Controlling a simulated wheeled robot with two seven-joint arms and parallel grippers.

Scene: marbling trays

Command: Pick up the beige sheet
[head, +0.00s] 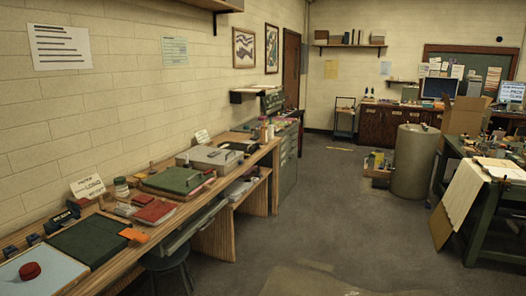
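A beige sheet (465,190) hangs over the near left edge of the green worktable (484,215) on the right. It slants down toward the floor, and its upper end lies by the tabletop. A browner piece (440,226) shows below and to the left of it, partly hidden by the sheet. Neither my left nor my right gripper is in the head view, and nothing is seen touching the sheet.
A grey cylindrical drum (414,162) stands left of the worktable, with a low box of items (378,168) beside it. A long wooden bench (205,190) lines the left wall, with a dark stool (167,264) at its front.

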